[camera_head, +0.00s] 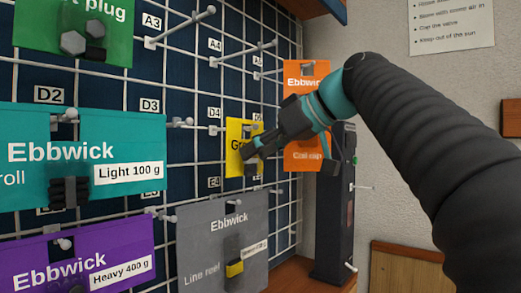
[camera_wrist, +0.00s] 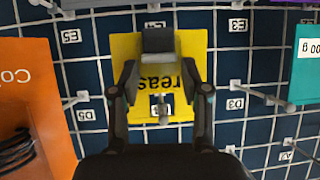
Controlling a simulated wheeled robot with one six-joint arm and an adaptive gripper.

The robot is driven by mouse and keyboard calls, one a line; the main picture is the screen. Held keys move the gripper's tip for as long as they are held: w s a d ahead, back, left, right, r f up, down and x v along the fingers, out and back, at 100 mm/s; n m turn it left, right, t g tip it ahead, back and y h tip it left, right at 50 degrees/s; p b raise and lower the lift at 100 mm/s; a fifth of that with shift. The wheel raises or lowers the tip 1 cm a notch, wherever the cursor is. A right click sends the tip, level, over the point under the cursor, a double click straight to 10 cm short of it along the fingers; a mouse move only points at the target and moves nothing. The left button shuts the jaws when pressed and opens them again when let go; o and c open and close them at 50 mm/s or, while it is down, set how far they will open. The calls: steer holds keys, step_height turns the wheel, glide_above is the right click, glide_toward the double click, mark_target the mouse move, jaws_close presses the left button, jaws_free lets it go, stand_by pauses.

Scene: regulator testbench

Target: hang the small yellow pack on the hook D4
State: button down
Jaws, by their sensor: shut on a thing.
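The small yellow pack (camera_head: 234,140) is upright and close to the grid wall; its lettering is partly covered. It appears upside down in the wrist view (camera_wrist: 190,45), with a grey block (camera_wrist: 157,42) on its front. My gripper (camera_head: 252,150) is in front of the pack, its fingers on either side of the block, shut on the pack. Label D4 (camera_head: 214,113) is at the pack's upper left in the head view. A hook peg (camera_wrist: 163,113) shows at the pack's hole edge in the wrist view. Whether it passes fully through is unclear.
An orange pack (camera_head: 303,78) hangs close on the right, beside a dark upright post (camera_head: 334,200). A grey line reel pack (camera_head: 200,250) is below. A teal pack (camera_head: 80,125) and purple pack (camera_head: 90,240) are left. Bare hooks, such as D3 (camera_head: 183,122), stick out nearby.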

steer(key=shift+c, duration=2.4)
jaws_free()
steer(key=v, duration=1.2)
